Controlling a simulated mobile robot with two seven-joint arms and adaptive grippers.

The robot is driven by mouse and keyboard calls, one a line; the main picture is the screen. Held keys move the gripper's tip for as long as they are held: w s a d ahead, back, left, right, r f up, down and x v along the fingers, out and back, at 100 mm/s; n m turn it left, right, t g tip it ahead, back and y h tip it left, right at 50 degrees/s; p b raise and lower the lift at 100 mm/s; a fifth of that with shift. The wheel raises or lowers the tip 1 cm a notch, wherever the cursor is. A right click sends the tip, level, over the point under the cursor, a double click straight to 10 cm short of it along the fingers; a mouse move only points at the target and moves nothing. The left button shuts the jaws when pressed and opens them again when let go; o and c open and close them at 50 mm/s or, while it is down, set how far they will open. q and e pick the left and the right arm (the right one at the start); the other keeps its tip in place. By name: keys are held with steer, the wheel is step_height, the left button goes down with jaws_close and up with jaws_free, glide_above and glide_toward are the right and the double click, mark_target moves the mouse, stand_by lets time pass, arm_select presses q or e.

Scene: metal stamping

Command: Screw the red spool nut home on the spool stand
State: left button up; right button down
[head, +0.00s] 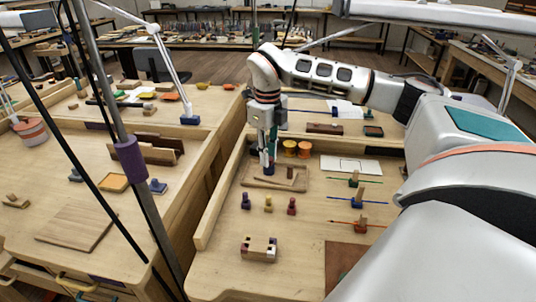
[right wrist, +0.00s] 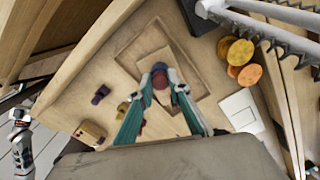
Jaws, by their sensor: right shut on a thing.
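My right gripper (head: 267,168) points down over a shallow wooden tray (head: 258,183) on the right bench. In the right wrist view its two teal fingers (right wrist: 160,80) are closed around a small dark red piece (right wrist: 160,82), which looks like the red spool nut. A dark blue part shows right beside the red one; whether they touch or are threaded cannot be told. The spool stand is not clearly visible, partly hidden by the fingers.
A wooden block (head: 259,249) lies nearer. A raised wooden wall (head: 222,190) edges the bench on the left.

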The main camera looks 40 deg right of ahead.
steer(key=shift+m, duration=1.8)
steer(key=shift+m, duration=1)
steer(key=shift+d+m, duration=0.1)
steer(key=shift+m, duration=0.6)
steer(key=m, duration=0.3)
steer(key=c, duration=2.1)
jaws_free()
